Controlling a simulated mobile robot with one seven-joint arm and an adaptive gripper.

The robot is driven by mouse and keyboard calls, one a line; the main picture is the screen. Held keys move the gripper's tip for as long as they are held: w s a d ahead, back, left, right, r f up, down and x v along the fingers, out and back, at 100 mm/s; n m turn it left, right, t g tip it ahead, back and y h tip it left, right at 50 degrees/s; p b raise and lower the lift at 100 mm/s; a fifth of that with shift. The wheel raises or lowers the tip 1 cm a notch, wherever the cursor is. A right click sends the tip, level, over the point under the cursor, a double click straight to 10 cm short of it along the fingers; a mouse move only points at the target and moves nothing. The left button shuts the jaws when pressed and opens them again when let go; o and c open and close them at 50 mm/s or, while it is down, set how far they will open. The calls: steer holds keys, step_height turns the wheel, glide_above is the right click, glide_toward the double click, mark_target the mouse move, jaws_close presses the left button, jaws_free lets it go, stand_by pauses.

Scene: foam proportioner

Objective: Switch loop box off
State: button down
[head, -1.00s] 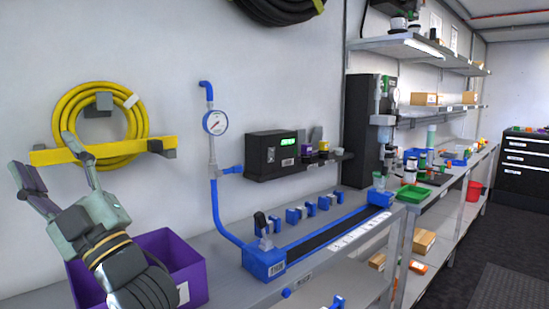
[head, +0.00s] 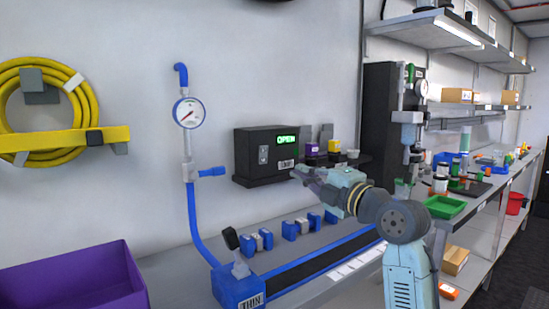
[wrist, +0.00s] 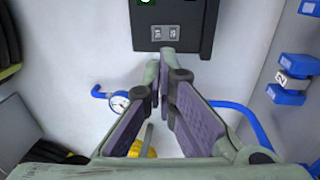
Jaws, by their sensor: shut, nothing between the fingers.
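The loop box, which I take to be the black box (head: 258,153) on the wall, has a lit green display (head: 288,139) that seems to read OPEN. In the wrist view the black box (wrist: 202,42) is at the top, with a grey two-part plate just beyond the fingertips (wrist: 166,56).
A blue pipe (head: 195,215) with a round gauge (head: 188,112) stands left of the box. Small cups (head: 333,146) stand on a ledge right of it. Blue valve blocks (head: 265,238) line the bench below. A purple bin (head: 70,280) is at lower left.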

mark_target(264, 152)
steer(key=shift+d, duration=0.4)
steer(key=p+x, duration=0.4)
steer(key=x, duration=0.9)
steer(key=shift+r+p, duration=0.1)
steer(key=shift+p, duration=0.3)
steer(key=shift+w+a, duration=0.35)
steer(key=shift+w, duration=0.05)
steer(key=shift+w+a+b, duration=0.15)
steer(key=shift+w+b, duration=0.05)
steer(key=shift+b, duration=0.15)
steer(key=shift+w+r, duration=0.1)
